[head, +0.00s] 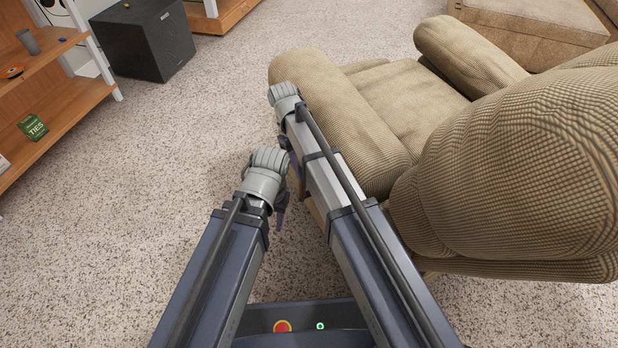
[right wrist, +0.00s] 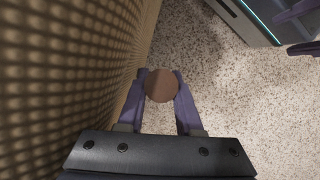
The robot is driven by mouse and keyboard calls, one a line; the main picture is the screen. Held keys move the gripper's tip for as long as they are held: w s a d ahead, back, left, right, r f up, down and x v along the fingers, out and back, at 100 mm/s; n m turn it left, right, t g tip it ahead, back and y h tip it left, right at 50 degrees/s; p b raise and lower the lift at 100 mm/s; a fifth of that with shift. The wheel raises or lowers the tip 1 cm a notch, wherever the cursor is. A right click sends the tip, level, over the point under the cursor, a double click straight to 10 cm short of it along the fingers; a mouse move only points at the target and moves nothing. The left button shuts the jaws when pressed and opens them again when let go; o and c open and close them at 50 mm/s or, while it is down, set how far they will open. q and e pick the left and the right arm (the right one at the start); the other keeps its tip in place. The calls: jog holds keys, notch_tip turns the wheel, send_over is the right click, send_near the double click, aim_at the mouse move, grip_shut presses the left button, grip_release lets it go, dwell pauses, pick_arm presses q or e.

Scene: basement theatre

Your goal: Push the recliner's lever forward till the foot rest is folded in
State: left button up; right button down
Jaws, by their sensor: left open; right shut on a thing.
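The tan corduroy recliner (head: 410,100) stands at the right of the head view, its near armrest (head: 355,115) beside my right arm. Its side fills the left of the right wrist view (right wrist: 60,70). My right gripper (right wrist: 162,88) is shut on the lever's round brown end (right wrist: 161,85), close beside the recliner's side. My left gripper (head: 281,217) is open and empty, pointing down over the carpet left of the recliner. The front of the seat is mostly behind the armrest, so how far the foot rest is out cannot be told.
A wooden shelf unit (head: 60,110) stands at the left with a green box (head: 33,127) on it. A black speaker box (head: 145,40) is at the back left. Speckled carpet (head: 190,130) lies clear between.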

jog(key=shift+w+a, duration=0.25)
jog(key=shift+w, duration=0.4)
jog(key=shift+s, duration=0.1)
jog(key=c, duration=0.9)
grip_release()
jog(key=shift+o, duration=0.2)
jog(key=shift+r, duration=0.1)
jog(key=p+v, duration=0.7)
jog(key=shift+r, duration=0.25)
jog(key=shift+a, duration=0.1)
jog(key=shift+c, duration=0.3)
